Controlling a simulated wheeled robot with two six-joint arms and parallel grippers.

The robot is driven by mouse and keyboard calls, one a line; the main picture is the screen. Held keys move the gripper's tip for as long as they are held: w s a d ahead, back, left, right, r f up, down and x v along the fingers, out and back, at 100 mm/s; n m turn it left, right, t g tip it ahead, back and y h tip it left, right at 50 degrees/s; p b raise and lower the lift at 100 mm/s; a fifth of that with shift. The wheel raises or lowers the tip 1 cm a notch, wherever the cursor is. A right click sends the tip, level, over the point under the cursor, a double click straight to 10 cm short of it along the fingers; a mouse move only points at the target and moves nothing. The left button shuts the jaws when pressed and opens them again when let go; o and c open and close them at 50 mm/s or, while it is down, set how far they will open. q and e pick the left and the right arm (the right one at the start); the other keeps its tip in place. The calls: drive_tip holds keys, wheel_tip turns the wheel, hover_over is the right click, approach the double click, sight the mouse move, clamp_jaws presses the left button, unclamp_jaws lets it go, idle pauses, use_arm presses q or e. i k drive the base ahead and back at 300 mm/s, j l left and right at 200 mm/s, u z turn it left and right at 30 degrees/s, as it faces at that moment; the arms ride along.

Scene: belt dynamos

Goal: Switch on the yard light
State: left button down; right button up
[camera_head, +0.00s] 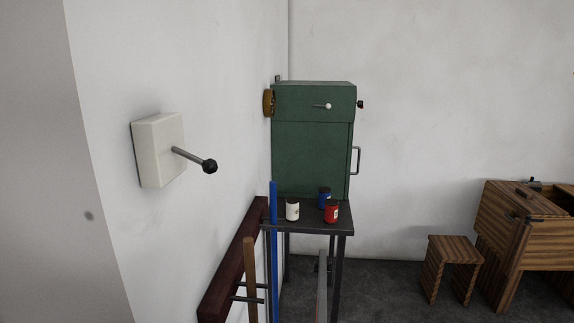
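A cream switch box (158,150) is fixed to the white wall at the left. A grey lever (188,156) with a black ball knob (209,166) sticks out of its front, pointing right and slightly down. No label shows on the box, so I cannot tell whether it belongs to the yard light. No lamp is in view. Neither of my grippers is in view.
A green cabinet (312,155) stands on a dark metal table (335,222) with several small cans. Below the switch, a dark red wall rack (235,262) holds long handles. A wooden stool (453,248) and wooden desk (520,225) stand right. Floor between table and stool is clear.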

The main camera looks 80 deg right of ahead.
sight(209, 166)
drive_tip(key=k+l+z, duration=0.1)
drive_tip(key=z, duration=1.65)
drive_tip(key=k+l+z, duration=0.1)
drive_tip(key=l+z, duration=0.15)
